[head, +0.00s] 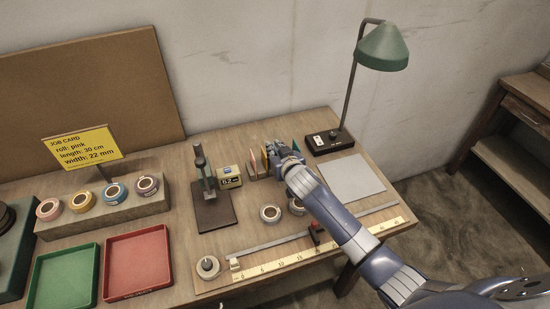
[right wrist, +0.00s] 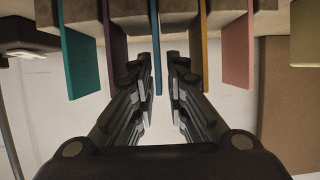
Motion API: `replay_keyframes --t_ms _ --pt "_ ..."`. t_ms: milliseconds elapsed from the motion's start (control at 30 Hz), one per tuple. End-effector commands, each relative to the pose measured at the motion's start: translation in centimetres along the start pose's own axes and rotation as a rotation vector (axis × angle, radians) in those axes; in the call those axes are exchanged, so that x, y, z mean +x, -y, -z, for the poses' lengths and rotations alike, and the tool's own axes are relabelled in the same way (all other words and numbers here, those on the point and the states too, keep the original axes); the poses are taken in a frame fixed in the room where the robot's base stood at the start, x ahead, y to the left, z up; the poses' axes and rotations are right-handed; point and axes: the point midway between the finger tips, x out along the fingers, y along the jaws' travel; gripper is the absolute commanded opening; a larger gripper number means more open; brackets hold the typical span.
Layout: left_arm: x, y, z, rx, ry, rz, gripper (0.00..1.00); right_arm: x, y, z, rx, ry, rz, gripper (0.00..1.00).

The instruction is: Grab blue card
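The blue card (right wrist: 155,45) stands on edge in a row of coloured cards in the right wrist view. My right gripper (right wrist: 161,82) is open, with one finger on each side of the blue card's edge. The left finger looks very close to the card, and I cannot tell if it touches. In the head view my right gripper (head: 276,154) is over the card row at the back of the table and hides most of it. My left gripper is not in view.
Teal (right wrist: 82,62), purple (right wrist: 117,40), orange (right wrist: 197,40) and pink (right wrist: 237,52) cards stand close by. A green lamp (head: 383,47) rises behind right. A stand (head: 207,175), a small display box (head: 229,176) and tape rolls (head: 270,213) are near.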

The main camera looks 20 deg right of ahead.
Motion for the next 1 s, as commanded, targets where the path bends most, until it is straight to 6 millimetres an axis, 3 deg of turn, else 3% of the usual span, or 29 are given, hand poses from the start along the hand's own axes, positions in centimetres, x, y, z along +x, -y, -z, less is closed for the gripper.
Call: replay_keyframes --t_ms 100,167,633,767,967,1000 --pt "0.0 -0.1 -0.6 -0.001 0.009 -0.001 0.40 0.0 0.0 0.0 0.000 0.000 0.000 0.11" --pt "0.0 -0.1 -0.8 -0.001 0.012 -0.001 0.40 0.0 0.0 0.0 0.000 0.000 0.000 0.00" --pt "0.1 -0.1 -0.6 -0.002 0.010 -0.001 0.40 -0.1 0.0 0.2 0.000 -0.001 0.000 0.00" --pt "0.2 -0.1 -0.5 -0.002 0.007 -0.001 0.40 -0.4 -0.1 1.0 0.000 -0.003 -0.001 0.00" --pt "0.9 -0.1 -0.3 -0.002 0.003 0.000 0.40 -1.5 0.0 3.7 0.000 -0.007 0.000 0.00" --pt "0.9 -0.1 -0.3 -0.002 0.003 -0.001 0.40 -2.1 -0.5 2.8 0.000 0.001 -0.003 0.00"
